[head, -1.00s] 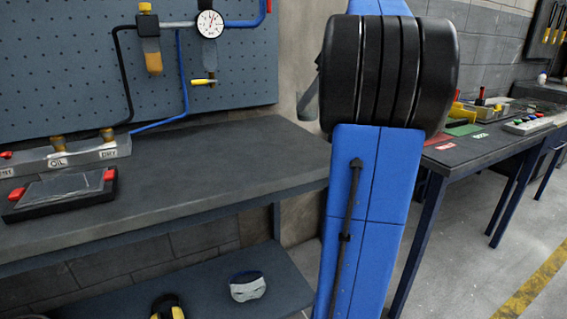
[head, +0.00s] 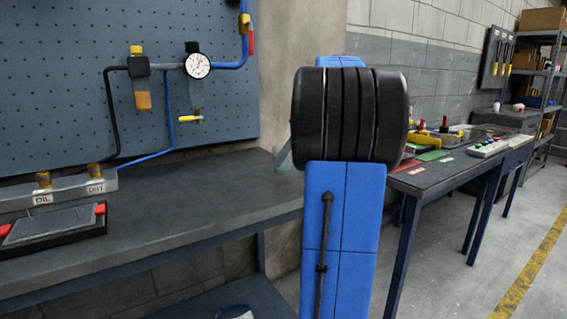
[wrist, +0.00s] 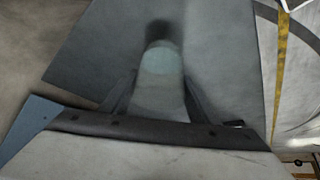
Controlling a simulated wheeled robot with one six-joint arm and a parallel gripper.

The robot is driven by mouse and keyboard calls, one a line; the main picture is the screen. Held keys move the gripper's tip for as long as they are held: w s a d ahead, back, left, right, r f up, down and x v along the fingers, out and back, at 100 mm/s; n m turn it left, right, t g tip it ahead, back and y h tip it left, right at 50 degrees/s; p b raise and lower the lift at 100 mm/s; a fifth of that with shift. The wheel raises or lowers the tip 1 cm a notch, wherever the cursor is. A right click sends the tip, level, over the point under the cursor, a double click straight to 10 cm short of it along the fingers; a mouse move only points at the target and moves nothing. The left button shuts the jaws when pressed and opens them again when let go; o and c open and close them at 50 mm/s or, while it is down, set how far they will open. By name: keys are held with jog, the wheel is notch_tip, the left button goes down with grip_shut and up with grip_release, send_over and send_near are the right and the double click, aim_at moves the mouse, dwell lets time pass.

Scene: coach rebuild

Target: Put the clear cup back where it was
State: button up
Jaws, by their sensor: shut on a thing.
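The clear cup (wrist: 162,72) shows in the wrist view as a pale, see-through round shape, seen from close up. My gripper (wrist: 160,88) is shut on it, with one dark finger on either side. A dark flat surface (wrist: 215,50) lies beyond the cup; the gap between them is hard to judge. In the head view my blue and black arm stands in front and hides most of the gripper. A small pale grey-green piece shows left of the arm; I cannot tell what it is.
A dark workbench (head: 190,205) with a black tray (head: 55,240) stands at left below a pegboard (head: 60,40) with a gauge (head: 198,65). At right, a table (head: 440,180) holds several coloured items. Open floor (head: 450,285) with a yellow line (head: 528,270) lies at right.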

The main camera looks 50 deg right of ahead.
jog(key=shift+f, duration=1.25)
jog(key=o, duration=1.1)
jog(key=shift+f, duration=0.15)
jog(key=v, duration=1.2)
